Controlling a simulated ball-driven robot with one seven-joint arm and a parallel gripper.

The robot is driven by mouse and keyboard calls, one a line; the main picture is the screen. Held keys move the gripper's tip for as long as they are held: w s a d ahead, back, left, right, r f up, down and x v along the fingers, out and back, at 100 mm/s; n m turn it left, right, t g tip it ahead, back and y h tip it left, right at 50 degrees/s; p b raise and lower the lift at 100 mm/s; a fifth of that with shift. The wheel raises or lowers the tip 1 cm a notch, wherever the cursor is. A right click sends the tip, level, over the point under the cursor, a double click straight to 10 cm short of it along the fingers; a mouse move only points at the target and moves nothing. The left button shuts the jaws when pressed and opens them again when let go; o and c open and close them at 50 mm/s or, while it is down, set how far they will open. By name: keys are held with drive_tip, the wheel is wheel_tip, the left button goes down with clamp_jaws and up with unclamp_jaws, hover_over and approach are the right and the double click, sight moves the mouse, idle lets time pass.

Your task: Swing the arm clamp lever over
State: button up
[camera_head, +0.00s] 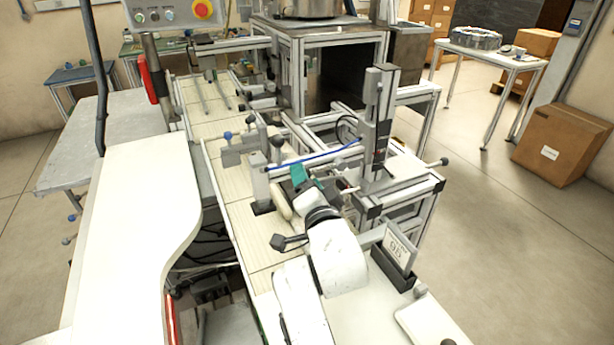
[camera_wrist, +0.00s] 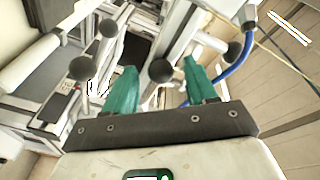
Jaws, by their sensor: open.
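My gripper (camera_head: 299,174) is in the middle of the head view, over the clamp fixture beside the tape line. Only part of its teal fingers shows there. In the wrist view my gripper (camera_wrist: 159,64) is open, its two teal fingers spread apart. A dark ball knob (camera_wrist: 161,70) appears between the fingers in the picture; I cannot tell how far beyond them it is. Another dark ball knob (camera_wrist: 83,68) is left of the left finger. In the head view a black ball-ended lever (camera_head: 277,142) stands upright just behind the gripper. Which knob belongs to the arm clamp lever is unclear.
A dark upright slide unit (camera_head: 377,115) stands right of the gripper. A blue hose (camera_head: 318,158) crosses behind it; it also shows in the wrist view (camera_wrist: 238,70). A numbered sign (camera_head: 399,250) stands at front right.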

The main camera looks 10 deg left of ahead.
drive_tip(key=shift+c, duration=0.3)
clamp_jaws()
idle(0.3)
